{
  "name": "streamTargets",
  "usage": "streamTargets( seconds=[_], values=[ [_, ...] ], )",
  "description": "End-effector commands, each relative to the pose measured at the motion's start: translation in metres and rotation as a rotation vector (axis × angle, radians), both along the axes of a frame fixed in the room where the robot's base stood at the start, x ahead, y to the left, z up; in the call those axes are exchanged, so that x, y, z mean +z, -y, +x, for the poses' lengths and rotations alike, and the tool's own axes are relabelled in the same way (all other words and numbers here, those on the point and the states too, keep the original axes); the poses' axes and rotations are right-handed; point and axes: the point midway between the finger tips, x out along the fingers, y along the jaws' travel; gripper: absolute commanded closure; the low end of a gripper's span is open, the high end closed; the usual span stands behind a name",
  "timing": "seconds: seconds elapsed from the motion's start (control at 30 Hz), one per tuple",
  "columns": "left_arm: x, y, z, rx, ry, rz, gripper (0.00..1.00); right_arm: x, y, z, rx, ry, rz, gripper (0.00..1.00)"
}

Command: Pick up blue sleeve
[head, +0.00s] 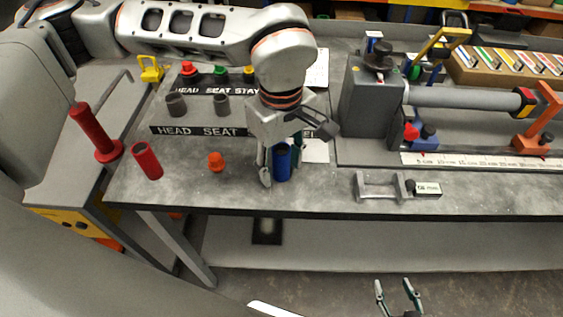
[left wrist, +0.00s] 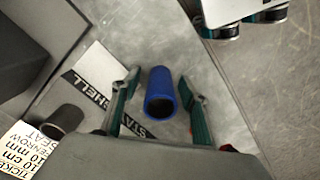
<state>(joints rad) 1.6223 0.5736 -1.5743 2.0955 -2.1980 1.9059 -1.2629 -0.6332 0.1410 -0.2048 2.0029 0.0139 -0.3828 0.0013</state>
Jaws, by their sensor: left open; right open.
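The blue sleeve (head: 282,163) stands upright near the front edge of the workbench in the head view. It also shows in the left wrist view (left wrist: 160,92), where its open end is visible. My left gripper (head: 281,178) is open, with its fingers on either side of the sleeve. In the left wrist view the two fingers of my left gripper (left wrist: 158,95) flank the sleeve with small gaps visible. My right gripper (head: 398,290) is open and empty, low in front of the bench.
Dark grey sleeves (head: 221,105) stand behind by the head-seat strip. A grey metal fixture (head: 380,187) lies to the right. The bench's front edge is close.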

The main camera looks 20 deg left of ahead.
Motion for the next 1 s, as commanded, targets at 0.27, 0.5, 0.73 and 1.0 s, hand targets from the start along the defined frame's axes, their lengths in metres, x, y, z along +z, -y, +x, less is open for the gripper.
streamTargets(
  seconds=[0.27, 0.5, 0.73, 1.0],
  values=[
    [0.001, 0.0, 0.0, 0.0, 0.0, 0.0, 0.98, -0.002, 0.001, 0.0, 0.0, -0.004, -0.002, 0.57],
    [0.001, 0.0, 0.0, 0.0, 0.0, 0.0, 0.98, -0.004, 0.001, -0.002, -0.001, -0.007, -0.002, 0.57],
    [0.008, 0.0, 0.001, 0.0, 0.002, 0.0, 0.98, -0.005, 0.001, -0.005, -0.001, -0.013, -0.002, 0.57],
    [0.05, 0.0, 0.002, 0.002, 0.007, -0.001, 0.98, -0.002, 0.001, -0.005, -0.002, -0.012, 0.001, 0.57]
  ],
)
